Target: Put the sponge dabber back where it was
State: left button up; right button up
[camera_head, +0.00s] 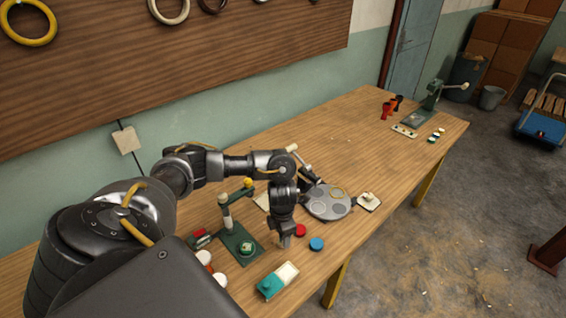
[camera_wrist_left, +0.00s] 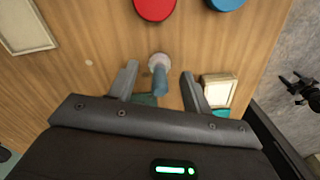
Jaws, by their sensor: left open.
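The sponge dabber appears to be the piece with a blue-grey handle (camera_wrist_left: 160,80) and a pale round base that stands upright on the table in the left wrist view. My left gripper (camera_wrist_left: 159,82) is open, with one finger on each side of the handle and a gap to both. In the head view my left gripper (camera_head: 285,239) points down low over the table and mostly hides this piece. My right gripper is not in view.
A red disc (camera_head: 300,230) and a blue disc (camera_head: 316,244) lie close by. A teal-and-cream box (camera_head: 287,273) is near the front edge. A green press (camera_head: 240,245) stands left, a grey round plate (camera_head: 325,213) behind. The table's middle is clear.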

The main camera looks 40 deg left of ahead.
pick_arm(q)
notch_tip(320, 180, up, 10)
jog(key=shift+f+p, duration=0.1)
jog(key=shift+p, duration=0.55)
